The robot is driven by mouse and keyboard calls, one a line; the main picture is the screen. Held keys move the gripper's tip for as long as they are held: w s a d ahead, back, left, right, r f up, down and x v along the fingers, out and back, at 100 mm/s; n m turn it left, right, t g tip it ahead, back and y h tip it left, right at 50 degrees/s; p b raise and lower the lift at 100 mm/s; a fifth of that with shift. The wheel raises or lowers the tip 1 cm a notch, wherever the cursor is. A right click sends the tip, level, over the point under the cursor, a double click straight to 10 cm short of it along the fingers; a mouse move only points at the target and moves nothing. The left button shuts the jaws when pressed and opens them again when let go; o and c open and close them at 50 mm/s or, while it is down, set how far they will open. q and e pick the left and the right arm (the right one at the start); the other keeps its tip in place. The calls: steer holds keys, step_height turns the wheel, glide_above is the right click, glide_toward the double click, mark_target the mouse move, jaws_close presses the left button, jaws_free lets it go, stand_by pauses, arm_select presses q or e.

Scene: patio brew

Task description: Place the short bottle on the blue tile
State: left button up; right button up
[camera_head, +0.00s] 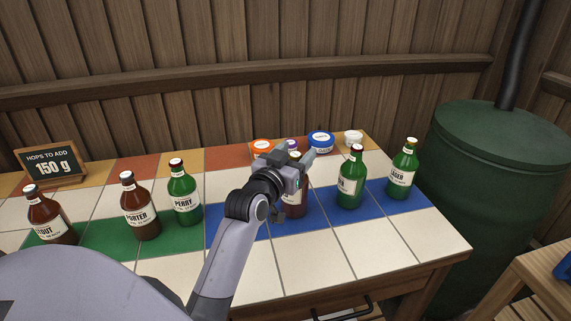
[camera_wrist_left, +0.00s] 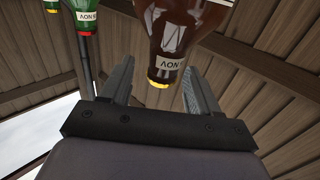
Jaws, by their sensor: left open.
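Several bottles stand upright on the tiled table. The brown stout bottle (camera_head: 48,217) at the far left looks shorter than the brown porter bottle (camera_head: 139,207); both stand on or near the green tiles (camera_head: 110,238). A brown bottle (camera_head: 296,205) stands at the blue tiles (camera_head: 237,221), partly hidden by my left gripper (camera_head: 295,157). In the left wrist view this bottle (camera_wrist_left: 180,40) appears upside down, its yellow cap between the spread fingers of my left gripper (camera_wrist_left: 160,85). The gripper is open; contact cannot be told. My right gripper is out of view.
A green perry bottle (camera_head: 184,193), another green bottle (camera_head: 351,180) and a green lager bottle (camera_head: 402,170) stand along the row. Small tubs (camera_head: 320,140) line the back edge. A sign (camera_head: 51,165) stands back left. A green barrel (camera_head: 490,190) stands right of the table.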

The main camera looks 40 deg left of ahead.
arm_select(q)
steer(key=shift+s+d, duration=0.1)
steer(key=shift+s, duration=0.3)
steer(key=s+d+p, duration=0.1)
steer(key=s+p, duration=0.3)
steer(key=s, duration=0.7)
steer(key=shift+d, duration=0.4)
